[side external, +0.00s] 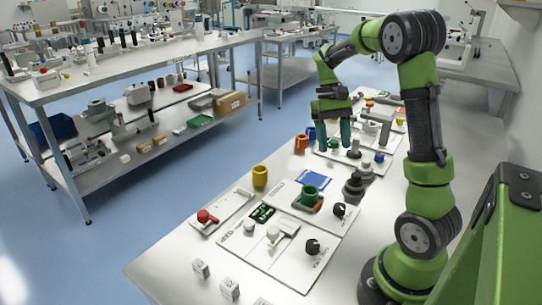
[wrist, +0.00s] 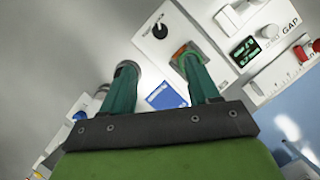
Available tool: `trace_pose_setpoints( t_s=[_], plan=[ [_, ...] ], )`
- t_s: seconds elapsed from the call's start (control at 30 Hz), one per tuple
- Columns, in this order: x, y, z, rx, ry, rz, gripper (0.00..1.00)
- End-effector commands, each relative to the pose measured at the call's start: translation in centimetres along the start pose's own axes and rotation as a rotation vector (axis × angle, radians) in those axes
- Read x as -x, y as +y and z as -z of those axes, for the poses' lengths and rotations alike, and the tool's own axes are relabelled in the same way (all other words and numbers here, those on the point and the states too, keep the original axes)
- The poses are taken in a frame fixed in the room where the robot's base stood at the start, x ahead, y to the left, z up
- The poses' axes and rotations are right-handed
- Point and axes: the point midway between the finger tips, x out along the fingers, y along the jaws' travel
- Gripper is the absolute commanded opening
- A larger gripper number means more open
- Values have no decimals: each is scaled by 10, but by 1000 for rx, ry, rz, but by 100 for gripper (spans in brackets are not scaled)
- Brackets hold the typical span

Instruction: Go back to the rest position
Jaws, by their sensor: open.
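My gripper (side external: 333,128) is open and empty, with its green fingers pointing down above the far part of the workbench. In the wrist view the two fingers of my gripper (wrist: 160,80) are spread apart with nothing between them. Behind them lie a white panel with a black knob (wrist: 160,30), a blue square (wrist: 162,96) and a green display (wrist: 246,51). The green finger on the right partly covers a green and orange part there.
Blue and orange cups stand near the gripper. A separate shelved table (side external: 150,60) is across the aisle.

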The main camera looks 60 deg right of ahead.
Motion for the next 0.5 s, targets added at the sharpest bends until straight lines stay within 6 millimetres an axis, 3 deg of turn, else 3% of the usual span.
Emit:
trace_pose_setpoints(
  t_s=[0.17,0.27,0.5],
  plan=[
    [-1,2,5,-29,24,-12,60],
    [-12,-1,8,-54,62,-10,60],
    [-11,-59,-23,-2,323,86,60]
  ],
)
